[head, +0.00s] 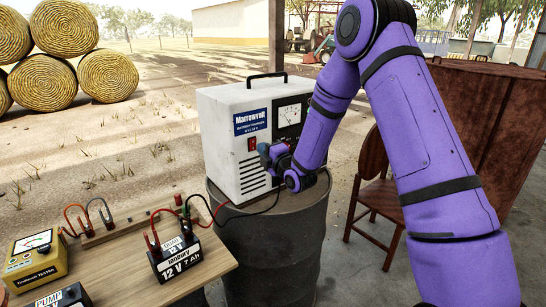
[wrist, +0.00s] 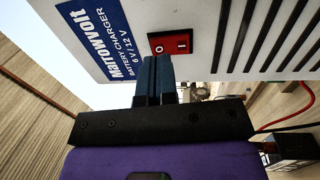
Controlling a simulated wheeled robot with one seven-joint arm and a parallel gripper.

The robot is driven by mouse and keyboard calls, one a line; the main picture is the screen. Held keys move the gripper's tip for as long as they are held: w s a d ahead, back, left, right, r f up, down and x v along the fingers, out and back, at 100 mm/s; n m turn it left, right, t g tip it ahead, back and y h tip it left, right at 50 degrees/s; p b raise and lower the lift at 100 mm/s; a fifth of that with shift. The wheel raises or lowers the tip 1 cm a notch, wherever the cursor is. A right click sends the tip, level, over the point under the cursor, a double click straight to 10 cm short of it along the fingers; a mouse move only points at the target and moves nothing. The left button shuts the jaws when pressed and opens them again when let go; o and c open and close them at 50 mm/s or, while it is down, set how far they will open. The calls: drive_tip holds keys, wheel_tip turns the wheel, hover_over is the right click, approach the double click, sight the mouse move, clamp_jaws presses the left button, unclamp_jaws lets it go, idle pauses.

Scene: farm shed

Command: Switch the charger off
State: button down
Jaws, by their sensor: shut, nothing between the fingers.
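The charger (head: 226,113) is a pale box with a black handle, a blue Marrowvolt label, and a dial on its front. It stands upright on a metal drum. Its red rocker switch (head: 252,144) is on the front below the label; it also shows in the wrist view (wrist: 170,42) in a dark frame with white marks. I cannot tell which side is pressed in. My gripper (head: 267,153) is shut and empty just in front of the charger's face. In the wrist view its fingertips (wrist: 157,60) are just below the switch; I cannot tell whether they touch the panel.
The drum (head: 275,245) bears the charger. Red and black leads run to a 12 V battery (head: 174,259) on a wooden bench (head: 125,280) at left. A yellow tester (head: 36,258) stands there too. A wooden chair (head: 376,190) is behind my arm at right.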

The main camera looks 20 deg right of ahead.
sight(255, 141)
drive_tip(key=shift+x, duration=1.4)
drive_tip(key=shift+w+r, duration=0.15)
drive_tip(key=shift+w, duration=0.05)
drive_tip(key=shift+s, duration=0.1)
